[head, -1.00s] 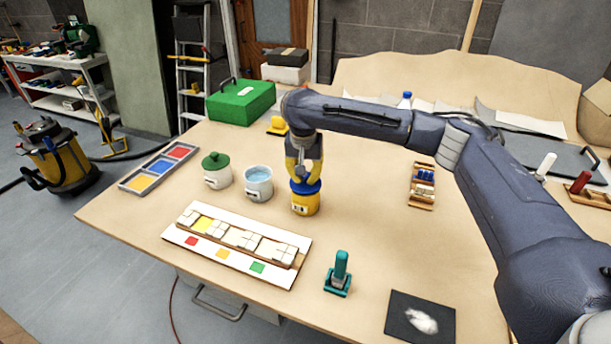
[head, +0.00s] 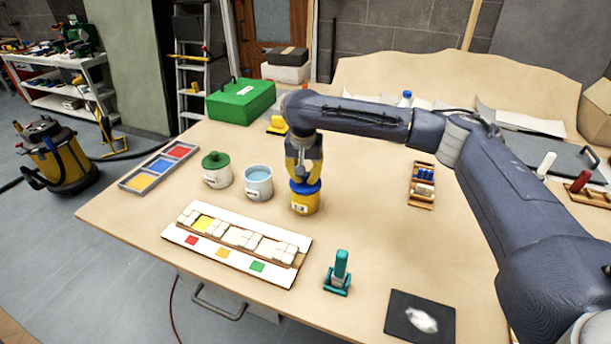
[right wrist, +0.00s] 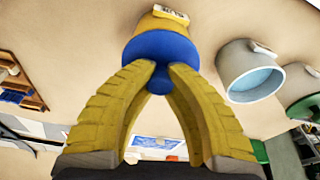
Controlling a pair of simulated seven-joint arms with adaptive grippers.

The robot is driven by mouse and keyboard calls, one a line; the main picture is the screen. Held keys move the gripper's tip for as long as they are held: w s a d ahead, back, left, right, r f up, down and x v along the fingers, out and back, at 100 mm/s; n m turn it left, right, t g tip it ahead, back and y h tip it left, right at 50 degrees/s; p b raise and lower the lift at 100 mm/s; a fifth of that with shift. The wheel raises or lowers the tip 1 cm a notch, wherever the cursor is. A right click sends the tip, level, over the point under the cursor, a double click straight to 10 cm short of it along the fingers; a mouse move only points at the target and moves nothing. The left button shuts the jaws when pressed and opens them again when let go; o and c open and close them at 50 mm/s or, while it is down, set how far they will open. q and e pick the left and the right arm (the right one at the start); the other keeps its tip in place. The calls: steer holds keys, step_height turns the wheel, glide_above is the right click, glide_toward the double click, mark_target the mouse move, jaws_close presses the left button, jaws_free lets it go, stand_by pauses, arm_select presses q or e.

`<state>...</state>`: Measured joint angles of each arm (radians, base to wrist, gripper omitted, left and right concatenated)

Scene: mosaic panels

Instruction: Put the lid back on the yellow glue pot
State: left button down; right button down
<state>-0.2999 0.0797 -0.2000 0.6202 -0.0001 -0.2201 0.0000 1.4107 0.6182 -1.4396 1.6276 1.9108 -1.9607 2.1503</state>
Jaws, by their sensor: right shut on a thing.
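The yellow glue pot (head: 305,206) stands upright on the workbench, right of the pale mug. The blue lid (head: 299,188) is at the pot's mouth, roughly level and touching it as far as I can see; whether it is fully seated I cannot tell. My right gripper (head: 305,176) comes down from above and is shut on the lid's knob. In the right wrist view the two yellow fingers (right wrist: 158,76) close around the blue knob, with the lid (right wrist: 160,45) against the yellow pot (right wrist: 152,24). My left gripper is not in view.
A mug of blue liquid (head: 258,182) and a green-lidded pot (head: 217,172) stand to the left. A mosaic panel (head: 222,252) lies in front, with a teal tool (head: 339,273) to its right. A wooden rack (head: 421,187) is on the right; bench between it and the pot is clear.

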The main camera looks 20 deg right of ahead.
stand_by(0.3)
steer(key=c, duration=0.8)
jaws_free()
steer(key=shift+o, duration=0.2)
steer(key=shift+r, duration=3.45)
steer(key=shift+c, duration=0.4)
jaws_close()
